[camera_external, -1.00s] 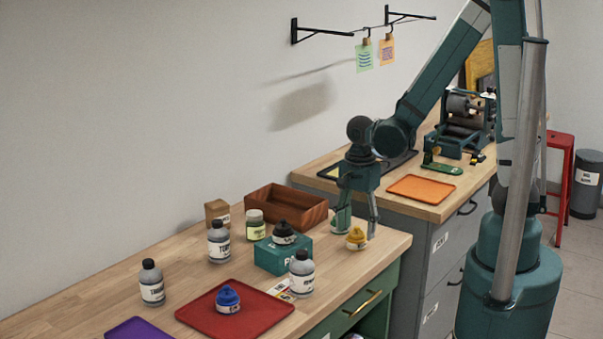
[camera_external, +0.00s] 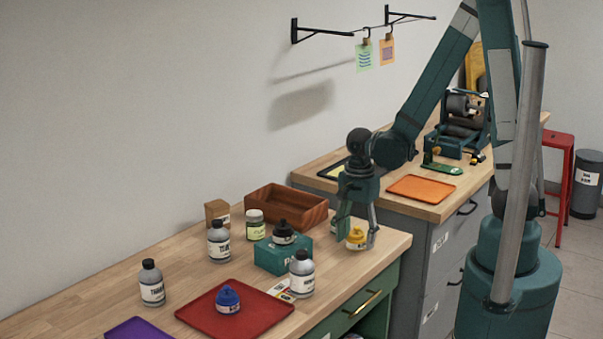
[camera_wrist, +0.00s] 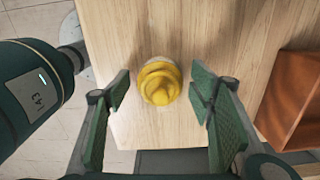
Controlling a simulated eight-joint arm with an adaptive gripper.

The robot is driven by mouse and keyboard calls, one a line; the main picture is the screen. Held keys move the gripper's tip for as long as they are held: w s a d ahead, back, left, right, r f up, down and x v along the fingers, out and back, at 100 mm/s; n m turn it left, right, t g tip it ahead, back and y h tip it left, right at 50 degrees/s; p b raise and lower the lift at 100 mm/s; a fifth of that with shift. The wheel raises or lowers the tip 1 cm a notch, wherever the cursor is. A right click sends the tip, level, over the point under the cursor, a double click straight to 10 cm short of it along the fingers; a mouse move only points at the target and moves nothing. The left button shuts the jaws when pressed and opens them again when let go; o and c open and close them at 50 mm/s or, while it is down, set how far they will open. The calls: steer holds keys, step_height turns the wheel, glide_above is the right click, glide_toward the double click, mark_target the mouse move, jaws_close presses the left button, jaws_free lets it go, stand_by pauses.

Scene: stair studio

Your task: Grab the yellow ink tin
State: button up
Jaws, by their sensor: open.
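The yellow ink tin (camera_external: 356,239) stands upright on the wooden counter near its right end, with a yellow lid. My gripper (camera_external: 356,240) is open and low over the counter, with its fingers on either side of the tin in the outside view. In the wrist view the yellow ink tin (camera_wrist: 159,82) lies between and slightly ahead of the two green fingers of my gripper (camera_wrist: 162,105). Bare counter shows between the tin and each finger, so neither finger appears to touch it.
A wooden tray (camera_external: 283,215) stands to the left of my gripper. A teal box (camera_external: 283,256) carries a black-capped tin (camera_external: 284,232). Bottles (camera_external: 302,273) and a red tray (camera_external: 208,318) with a blue tin (camera_external: 228,301) are further left. The counter's right edge is close by.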

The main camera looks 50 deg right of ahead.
steer(key=c, duration=1.2)
steer(key=shift+r, duration=0.1)
steer(key=shift+r+p, duration=1.1)
steer(key=shift+r, duration=3.8)
